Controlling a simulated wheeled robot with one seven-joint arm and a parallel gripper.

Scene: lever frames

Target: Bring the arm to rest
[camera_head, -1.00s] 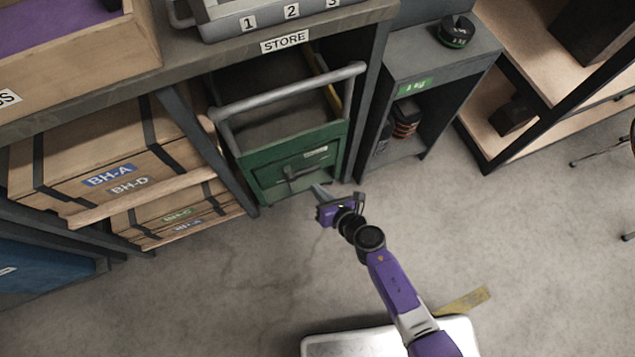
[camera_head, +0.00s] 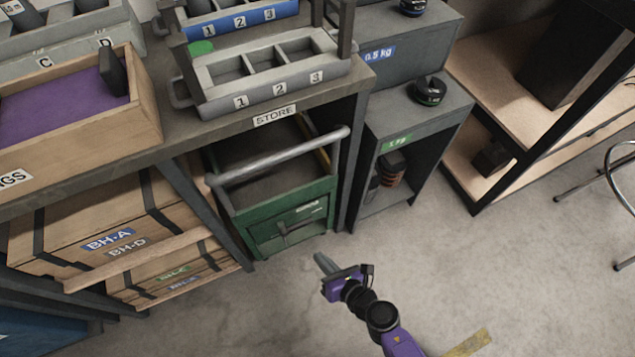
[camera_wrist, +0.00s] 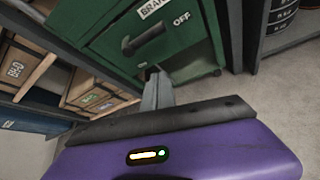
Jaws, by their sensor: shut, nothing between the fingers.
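My gripper (camera_head: 324,264) is on a purple arm low in the head view, over bare floor in front of the green cart. Its fingers are together and hold nothing. In the wrist view the closed fingers (camera_wrist: 157,92) point toward the green cart (camera_wrist: 105,35). The cart's lever handle (camera_wrist: 145,38) shows there beside an "OFF" label. In the head view the cart (camera_head: 290,228) stands under the bench marked "STORE", and its lever (camera_head: 298,232) is on its front face. A gap shows between the fingers and the cart.
Wooden crates (camera_head: 110,225) lie under the bench at left. A grey shelf unit (camera_head: 420,130) with weights stands right of the cart. A dark-framed wooden shelf (camera_head: 490,90) and a stool (camera_head: 622,180) are at the right. The floor in front is clear.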

